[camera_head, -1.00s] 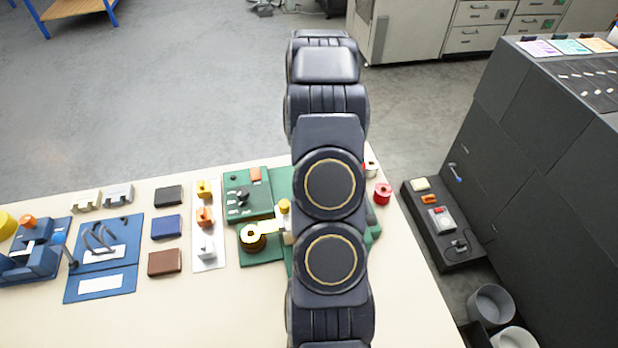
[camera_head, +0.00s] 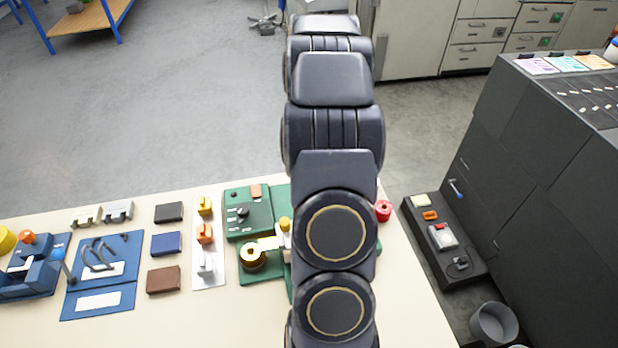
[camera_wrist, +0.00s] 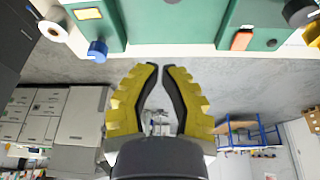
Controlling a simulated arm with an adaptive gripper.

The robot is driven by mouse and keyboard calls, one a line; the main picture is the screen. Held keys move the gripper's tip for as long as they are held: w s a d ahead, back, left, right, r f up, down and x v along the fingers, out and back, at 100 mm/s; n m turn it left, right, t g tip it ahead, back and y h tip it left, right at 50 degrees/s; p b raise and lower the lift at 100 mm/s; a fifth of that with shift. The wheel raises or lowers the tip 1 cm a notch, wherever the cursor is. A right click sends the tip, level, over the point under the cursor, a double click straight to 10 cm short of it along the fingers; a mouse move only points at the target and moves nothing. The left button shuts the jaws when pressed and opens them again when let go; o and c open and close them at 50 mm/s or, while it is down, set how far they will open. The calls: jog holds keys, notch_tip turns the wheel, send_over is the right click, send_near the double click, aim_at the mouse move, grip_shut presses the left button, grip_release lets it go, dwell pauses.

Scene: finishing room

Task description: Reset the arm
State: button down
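My arm rises through the middle of the head view over the workbench (camera_head: 215,320), and its end is not visible there. In the wrist view my gripper (camera_wrist: 161,67) has yellow ribbed fingers with dark inner pads. The fingertips come together with only a thin gap, and nothing shows between them. The gripper is clear of the bench, whose edge and green fixtures (camera_wrist: 190,15) appear upside down at the top of the wrist view.
Blue fixtures (camera_head: 97,300), small boxes (camera_head: 165,244) and a green fixture (camera_head: 247,232) line the bench. A red spool (camera_head: 383,211) sits right of my arm. A dark cabinet (camera_head: 540,160) stands at right. Grey floor (camera_head: 180,110) beyond is open.

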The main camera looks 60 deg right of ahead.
jog(key=shift+s+a+r, duration=0.15)
jog(key=shift+a+r, duration=0.05)
jog(key=shift+r, duration=0.5)
